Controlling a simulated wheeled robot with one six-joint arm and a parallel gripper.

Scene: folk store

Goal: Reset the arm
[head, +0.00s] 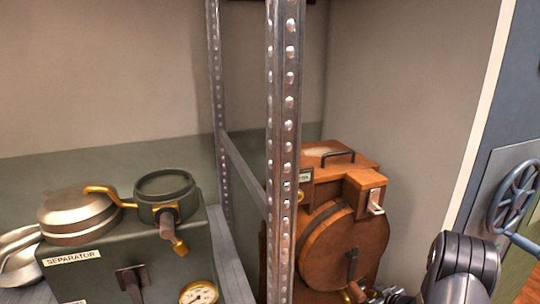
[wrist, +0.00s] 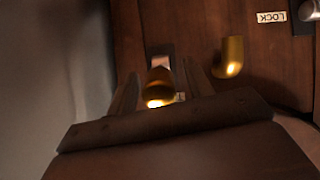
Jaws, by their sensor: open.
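My gripper (wrist: 160,80) is open in the wrist view, its two fingers on either side of a rounded brass knob (wrist: 158,92). I cannot tell whether they touch it. The knob is on a reddish-brown wooden machine (wrist: 205,25). In the head view this machine (head: 340,245) stands behind the metal post, with a round drum front and a black top handle. My arm (head: 465,265) comes in at the lower right of the head view. The gripper's fingers are not clear there.
A perforated metal post (head: 284,150) stands upright left of the wooden machine. A green separator (head: 130,265) with a brass pipe and gauge is at left. A blue handwheel (head: 513,195) is at right. A brass hook (wrist: 231,57) and LOCK label (wrist: 271,17) sit beside the knob.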

